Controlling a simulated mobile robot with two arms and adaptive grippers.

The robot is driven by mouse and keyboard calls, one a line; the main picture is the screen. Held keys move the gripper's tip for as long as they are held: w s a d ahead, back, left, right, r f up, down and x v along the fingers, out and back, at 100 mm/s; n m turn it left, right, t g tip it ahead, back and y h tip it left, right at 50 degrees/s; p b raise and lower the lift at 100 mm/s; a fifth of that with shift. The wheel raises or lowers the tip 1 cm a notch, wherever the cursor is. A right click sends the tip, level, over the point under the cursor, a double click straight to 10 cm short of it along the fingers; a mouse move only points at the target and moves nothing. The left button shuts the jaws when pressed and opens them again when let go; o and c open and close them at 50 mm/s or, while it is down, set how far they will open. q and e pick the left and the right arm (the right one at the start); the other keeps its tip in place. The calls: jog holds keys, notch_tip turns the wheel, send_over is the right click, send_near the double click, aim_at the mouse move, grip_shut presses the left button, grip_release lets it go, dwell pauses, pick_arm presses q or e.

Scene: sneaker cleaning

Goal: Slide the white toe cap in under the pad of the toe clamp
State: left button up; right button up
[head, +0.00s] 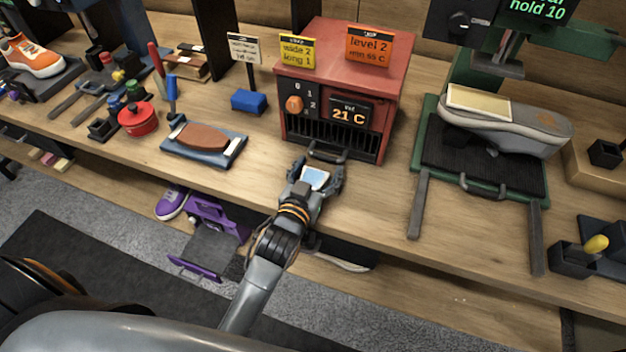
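A green press (470,72) stands at the right, with a dark block (497,66) on its upper arm; I take it for the toe clamp, but cannot be sure. A grey shoe (520,128) with a pale sole lies on the press's black tray (470,168), below that block. I cannot single out a white toe cap. My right gripper is out of view.
The red heater (345,75) reads 21 C. Left of it are a blue block (249,101), a brown pad on a blue board (198,140) and a red pot (138,118). An orange sneaker (35,58) stands far left. Bare bench (370,205) separates heater and press.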

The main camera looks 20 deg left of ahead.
pick_arm(q)
jog(key=c, duration=0.8)
jog(key=shift+c, duration=0.5)
jog(key=shift+r, duration=0.15)
